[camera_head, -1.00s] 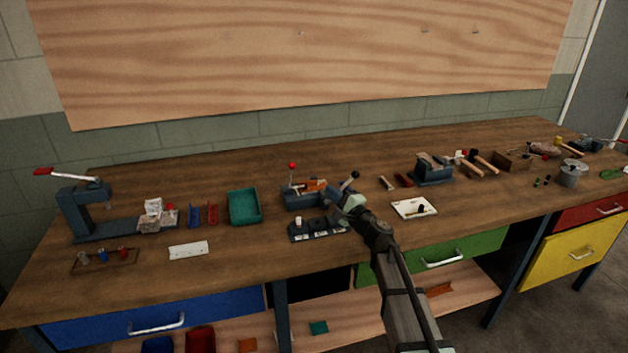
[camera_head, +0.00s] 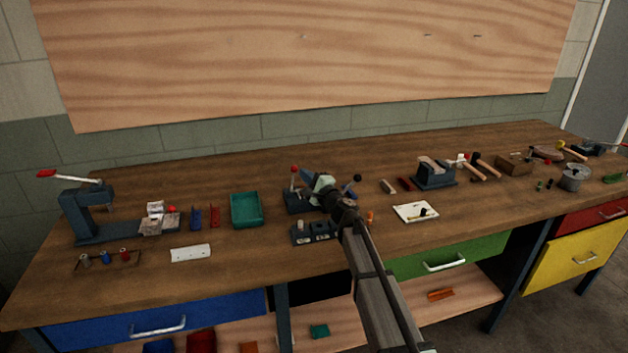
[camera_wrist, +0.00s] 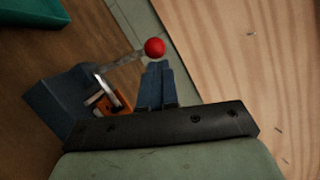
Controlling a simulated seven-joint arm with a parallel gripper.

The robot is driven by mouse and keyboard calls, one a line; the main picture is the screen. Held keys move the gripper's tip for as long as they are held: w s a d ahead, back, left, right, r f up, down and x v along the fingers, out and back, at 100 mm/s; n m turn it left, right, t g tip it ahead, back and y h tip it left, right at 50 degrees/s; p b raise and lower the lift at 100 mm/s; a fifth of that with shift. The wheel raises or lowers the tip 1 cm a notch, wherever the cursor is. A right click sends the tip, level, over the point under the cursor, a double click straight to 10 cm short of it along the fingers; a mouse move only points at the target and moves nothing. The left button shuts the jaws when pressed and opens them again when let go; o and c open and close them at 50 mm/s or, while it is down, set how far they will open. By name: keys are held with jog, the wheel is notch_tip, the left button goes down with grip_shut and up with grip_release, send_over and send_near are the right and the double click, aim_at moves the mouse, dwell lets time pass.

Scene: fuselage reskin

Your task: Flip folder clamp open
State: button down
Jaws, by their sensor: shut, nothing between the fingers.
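The folder (camera_head: 296,203) is a blue-grey bench tool near the middle of the bench. A lever with a red knob (camera_head: 294,168) stands up at its left, and a black-knobbed lever (camera_head: 357,178) is at its right. My gripper (camera_head: 308,178) is over the folder, its fingers shut and empty, and hides part of it. In the wrist view the blue fingers (camera_wrist: 155,84) are together, with the red knob (camera_wrist: 154,47) just beyond their tips. I cannot tell whether they touch. The grey lever rod and an orange part (camera_wrist: 107,103) show beside the blue folder body (camera_wrist: 57,103).
A dark block (camera_head: 313,232) with small parts sits in front of the folder. A green tray (camera_head: 246,210) is to the left, a white board (camera_head: 415,212) to the right, and a grey-blue vise (camera_head: 434,176) behind that. Bare bench lies behind the folder.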

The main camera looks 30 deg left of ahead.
aim_at(293, 170)
jog(key=shift+s+a+r+n, duration=0.25)
jog(key=shift+a+n, duration=0.1)
jog(key=shift+n, duration=0.15)
dwell(0.4)
jog(key=shift+s+a+r+n+g+h, duration=0.2)
jog(key=shift+s+a+n+g, duration=0.15)
jog(key=shift+n, duration=0.25)
jog(key=shift+s+a+r+n+g+h, duration=0.15)
jog(key=shift+s+a+n+g+h, duration=0.15)
jog(key=shift+n, duration=0.3)
jog(key=s+a+f+n+h, duration=0.4)
jog(key=s+a+n, duration=0.2)
jog(key=n, duration=0.4)
jog(key=shift+s+a+t, duration=0.3)
jog(key=shift+t, duration=0.15)
jog(key=shift+f, duration=0.1)
jog(key=w+r+v, duration=0.1)
jog(key=r+v, duration=0.2)
jog(key=v, duration=1)
